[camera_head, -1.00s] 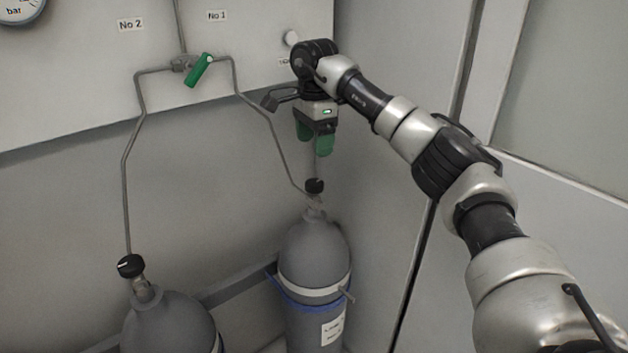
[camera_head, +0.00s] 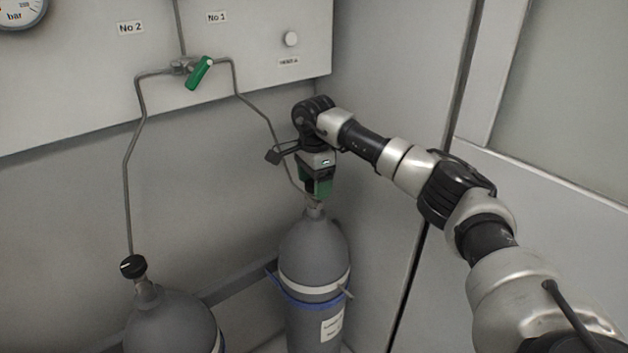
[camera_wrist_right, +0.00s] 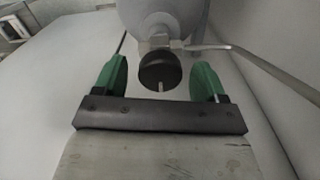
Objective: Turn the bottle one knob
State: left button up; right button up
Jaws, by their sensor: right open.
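The right-hand gas bottle (camera_head: 314,255) is grey and stands upright under the No 1 pipe. Its round black knob (camera_wrist_right: 160,73) with a pale mark shows in the right wrist view, between the two green fingers. My right gripper (camera_head: 318,188) points down over the top of this bottle and hides the knob in the head view. In the right wrist view the right gripper (camera_wrist_right: 160,82) is open, with a gap on each side of the knob. My left gripper is not in view.
A second grey bottle (camera_head: 172,325) with a black knob (camera_head: 133,267) stands at lower left. A green-handled valve (camera_head: 199,73) sits on the wall panel between thin pipes. A blue strap (camera_head: 310,303) rings the right bottle. Walls close in behind and to the right.

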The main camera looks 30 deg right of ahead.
jog(key=shift+c, duration=0.5)
jog(key=c, duration=0.8)
